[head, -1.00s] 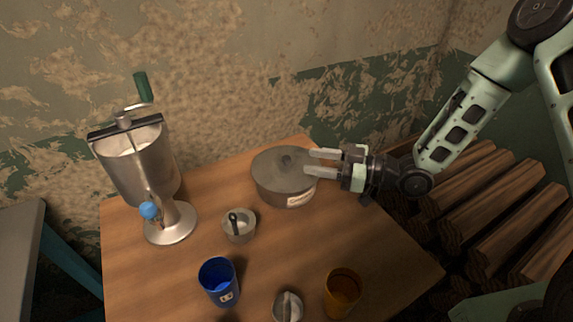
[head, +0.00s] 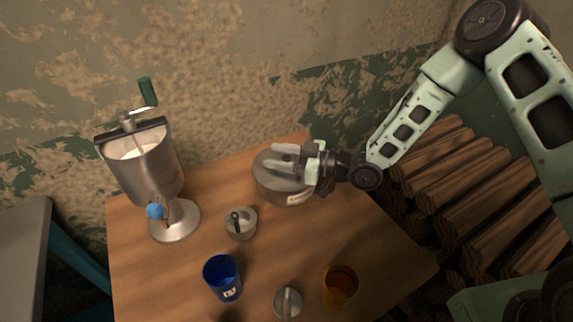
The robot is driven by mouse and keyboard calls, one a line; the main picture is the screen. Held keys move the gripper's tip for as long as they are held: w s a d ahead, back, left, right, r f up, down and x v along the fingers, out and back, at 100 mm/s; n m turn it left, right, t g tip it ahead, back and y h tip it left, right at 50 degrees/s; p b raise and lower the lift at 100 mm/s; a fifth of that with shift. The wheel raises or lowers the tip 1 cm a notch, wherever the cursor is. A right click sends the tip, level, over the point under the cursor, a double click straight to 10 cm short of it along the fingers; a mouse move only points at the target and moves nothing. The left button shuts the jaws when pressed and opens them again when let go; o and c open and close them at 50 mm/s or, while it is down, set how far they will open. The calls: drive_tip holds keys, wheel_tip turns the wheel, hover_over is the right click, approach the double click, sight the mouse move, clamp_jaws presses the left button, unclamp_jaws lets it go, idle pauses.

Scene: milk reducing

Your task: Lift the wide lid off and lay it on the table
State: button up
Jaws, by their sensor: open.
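The wide grey lid (head: 264,164) sits on a wide round metal pot (head: 272,188) near the table's back right edge. The pot has a pale label on its front. My gripper (head: 272,156) is open, with its two fingers reaching leftward over the lid. The lid's knob is hidden by the gripper, and I cannot tell whether the fingers are around it. The wooden table (head: 190,272) has bare surface at its left front and right side.
A metal hand-cranked machine (head: 145,170) stands at the left. A small pot (head: 241,224), a blue cup (head: 222,278), a small grey lid (head: 288,302) and an amber cup (head: 340,288) stand nearer the front. Stacked logs (head: 450,180) lie right of the table.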

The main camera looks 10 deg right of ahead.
clamp_jaws()
drive_tip(key=shift+r, duration=0.15)
